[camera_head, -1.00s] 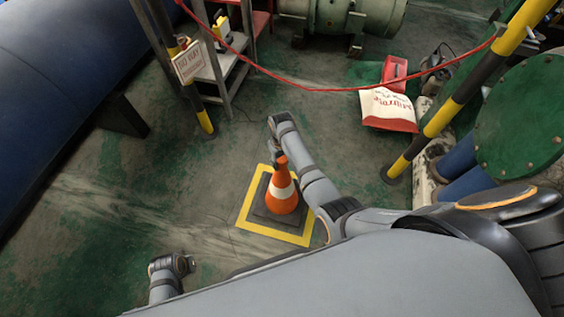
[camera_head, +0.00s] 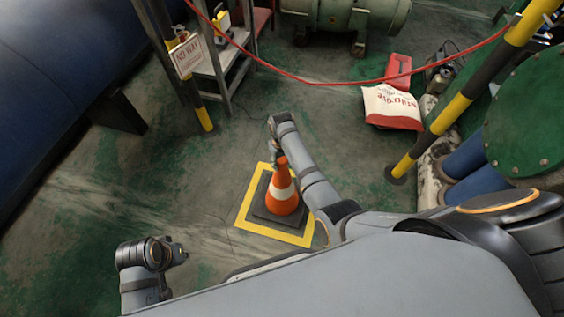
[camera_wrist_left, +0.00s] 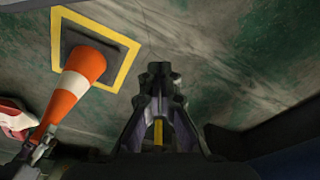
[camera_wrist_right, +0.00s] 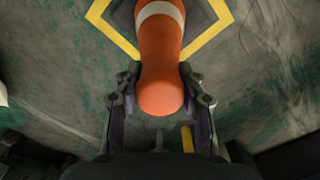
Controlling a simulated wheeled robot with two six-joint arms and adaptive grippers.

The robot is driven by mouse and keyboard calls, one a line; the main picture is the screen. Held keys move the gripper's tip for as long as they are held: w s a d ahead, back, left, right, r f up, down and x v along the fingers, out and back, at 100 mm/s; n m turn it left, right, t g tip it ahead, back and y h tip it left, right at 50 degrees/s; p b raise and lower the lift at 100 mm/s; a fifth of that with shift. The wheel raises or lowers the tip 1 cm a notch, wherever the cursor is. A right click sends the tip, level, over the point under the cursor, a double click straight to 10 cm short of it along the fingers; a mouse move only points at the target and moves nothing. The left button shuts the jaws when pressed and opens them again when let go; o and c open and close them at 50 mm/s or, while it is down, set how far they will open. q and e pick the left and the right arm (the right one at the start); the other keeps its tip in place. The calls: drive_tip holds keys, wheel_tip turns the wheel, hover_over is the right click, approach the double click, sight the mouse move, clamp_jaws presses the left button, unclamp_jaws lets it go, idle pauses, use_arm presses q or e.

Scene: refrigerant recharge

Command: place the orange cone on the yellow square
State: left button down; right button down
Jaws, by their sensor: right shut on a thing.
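The orange cone (camera_head: 283,199) with a white band stands upright in the head view. Its dark base lies within the yellow square (camera_head: 243,222) outlined on the floor; I cannot tell whether the base touches the floor. My right gripper (camera_head: 276,158) is at the cone's top. In the right wrist view its two fingers (camera_wrist_right: 160,90) are shut on the cone's tip (camera_wrist_right: 160,92), one on each side. The left wrist view shows the cone (camera_wrist_left: 73,85) within the yellow outline (camera_wrist_left: 128,62). There my left gripper (camera_wrist_left: 159,72) is empty, its fingertips together, apart from the cone.
A red rope (camera_head: 330,83) hangs between striped posts (camera_head: 410,160) behind the cone. A white and red bag (camera_head: 392,107) lies at the back right. Floor left of the square is clear.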

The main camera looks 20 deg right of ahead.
sight(282, 159)
drive_tip(key=shift+w, duration=0.1)
drive_tip(key=c, duration=0.8)
unclamp_jaws()
drive_tip(key=shift+f, duration=0.1)
drive_tip(key=shift+r, duration=0.25)
wheel_tip(282, 159, up, 4)
drive_tip(key=shift+f+p, duration=0.25)
drive_tip(key=shift+p, duration=0.75)
wheel_tip(282, 159, up, 7)
drive_tip(key=shift+r+p, duration=0.15)
drive_tip(key=shift+p, duration=1.1)
drive_tip(key=shift+r, duration=0.5)
use_arm(q)
drive_tip(key=a+f, duration=0.3)
drive_tip(key=f, duration=0.9)
drive_tip(key=shift+s+a+f+y, duration=0.15)
drive_tip(key=shift+s+f+y, duration=0.15)
drive_tip(key=shift+s+f, duration=0.1)
use_arm(e)
drive_tip(key=shift+f, duration=0.15)
